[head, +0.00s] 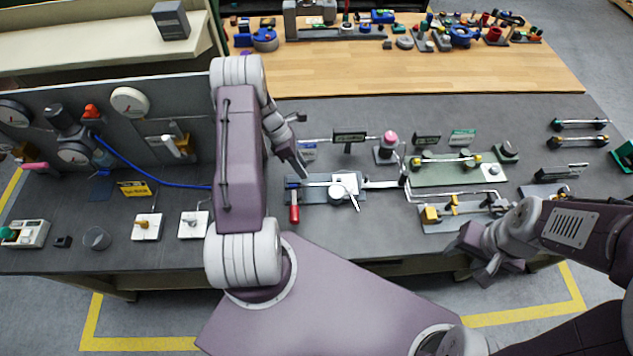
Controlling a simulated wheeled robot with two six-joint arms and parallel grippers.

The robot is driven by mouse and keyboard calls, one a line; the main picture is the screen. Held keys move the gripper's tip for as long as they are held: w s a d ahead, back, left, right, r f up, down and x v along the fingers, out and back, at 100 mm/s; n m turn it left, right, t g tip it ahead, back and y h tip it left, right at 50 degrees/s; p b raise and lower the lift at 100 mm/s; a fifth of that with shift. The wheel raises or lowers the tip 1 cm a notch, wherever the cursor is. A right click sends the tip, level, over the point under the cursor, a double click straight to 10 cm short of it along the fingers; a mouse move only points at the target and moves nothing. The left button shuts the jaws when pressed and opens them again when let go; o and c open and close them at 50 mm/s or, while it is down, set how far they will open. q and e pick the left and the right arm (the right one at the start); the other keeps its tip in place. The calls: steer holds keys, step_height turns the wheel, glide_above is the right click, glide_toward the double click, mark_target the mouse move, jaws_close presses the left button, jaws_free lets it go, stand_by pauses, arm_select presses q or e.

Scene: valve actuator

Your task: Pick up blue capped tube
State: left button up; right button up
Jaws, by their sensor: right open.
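I cannot make out for certain which thing is the blue capped tube. A thin light rod (313,184) lies across a grey fixture (353,190) with a red handle (294,213), at the middle of the bench. My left gripper (299,143) is above the bench just behind this fixture, its fingers apart, with nothing seen between them. My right gripper (474,262) is open and empty at the bench's front edge, in front of a fixture with yellow blocks (455,212).
A gauge panel (110,115) with a blue hose (150,175) stands at the left. A green plate (440,175) carries a tube with yellow ends. More rods with dark ends (579,123) lie at the right.

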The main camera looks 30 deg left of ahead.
mark_target(313, 185)
arm_select(q)
steer(key=p+x, duration=0.2)
steer(key=x, duration=0.1)
steer(key=shift+d+r, duration=0.15)
steer(key=shift+d, duration=0.1)
steer(key=p+x, duration=0.1)
steer(key=x, duration=0.1)
steer(key=shift+s+d+f, duration=0.1)
steer(key=shift+s+f, duration=0.05)
steer(key=shift+f, duration=0.2)
steer(key=shift+d+f, duration=0.15)
steer(key=shift+f, duration=0.1)
steer(key=shift+w+f, duration=0.1)
steer(key=shift+w, duration=0.15)
steer(key=shift+s, duration=0.15)
jaws_close()
arm_select(e)
step_height(313, 185, up, 3)
steer(key=shift+w+r, duration=0.15)
steer(key=shift+w, duration=0.1)
